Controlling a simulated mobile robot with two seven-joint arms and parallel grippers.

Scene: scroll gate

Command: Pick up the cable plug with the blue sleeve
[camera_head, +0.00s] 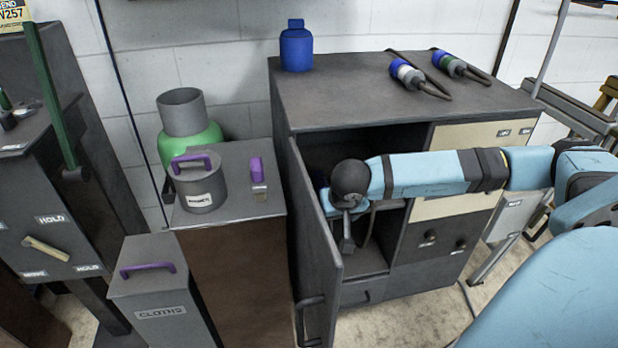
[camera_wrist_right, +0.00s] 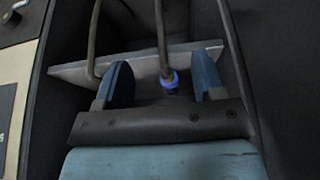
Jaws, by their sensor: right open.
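In the right wrist view, a dark cable (camera_wrist_right: 161,35) hangs down with a bright blue sleeve (camera_wrist_right: 169,80) at its lower end. My right gripper (camera_wrist_right: 161,66) is open, with one blue finger on each side of this cable. The sleeve sits between the fingers, close to the palm; a gap shows on both sides. The plug's tip below the sleeve is hidden. In the head view, my right arm reaches into the open cabinet (camera_head: 400,112), and the sleeve cannot be made out there. My left gripper is not in view.
Other dark cables hang left (camera_wrist_right: 92,40) and right (camera_wrist_right: 230,40) of the gripper, before a grey plate (camera_wrist_right: 72,72). The open cabinet door (camera_head: 315,250) stands left of my arm. Two blue-capped connectors (camera_head: 408,74) (camera_head: 450,64) and a blue bottle (camera_head: 296,48) are on top.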

